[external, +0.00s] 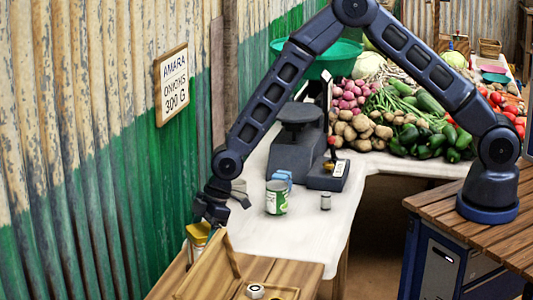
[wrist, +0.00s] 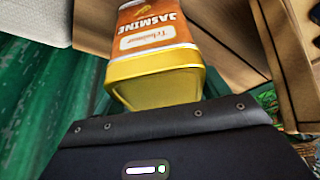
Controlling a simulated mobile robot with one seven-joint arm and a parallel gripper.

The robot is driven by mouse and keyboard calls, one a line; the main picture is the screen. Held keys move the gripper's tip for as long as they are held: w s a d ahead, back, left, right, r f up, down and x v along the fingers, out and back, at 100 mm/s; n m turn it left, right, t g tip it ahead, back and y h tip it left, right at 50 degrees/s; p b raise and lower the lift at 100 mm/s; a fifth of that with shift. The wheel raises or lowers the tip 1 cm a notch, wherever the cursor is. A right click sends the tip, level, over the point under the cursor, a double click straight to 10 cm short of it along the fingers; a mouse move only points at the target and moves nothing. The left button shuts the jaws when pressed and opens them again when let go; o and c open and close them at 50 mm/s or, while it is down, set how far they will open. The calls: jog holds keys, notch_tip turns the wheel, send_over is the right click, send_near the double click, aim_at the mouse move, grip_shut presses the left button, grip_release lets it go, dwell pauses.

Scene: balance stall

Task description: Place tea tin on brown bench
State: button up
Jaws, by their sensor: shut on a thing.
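The tea tin, yellow and orange with a label reading "JASMINE" (wrist: 155,45), fills the upper middle of the wrist view, right in front of my gripper's dark body. In the external view the tin (external: 197,236) is at the lower left, close to the green wall. My gripper (external: 208,216) is at its top and shut on it. The fingertips are mostly hidden. The brown bench (external: 287,270) is the wooden-plank surface at the bottom of the external view. The tin is at its far left side; I cannot tell whether it touches the bench.
A wooden tray with a raised side (external: 222,252) stands on the bench beside the tin. A small metal piece (external: 255,291) lies at the front. Behind are a white counter (external: 300,240) with a green can (external: 276,198), a small grey weight (external: 325,201) and a dark scale (external: 298,145).

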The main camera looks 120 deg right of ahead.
jog(key=shift+f, duration=0.1)
jog(key=o, duration=1.1)
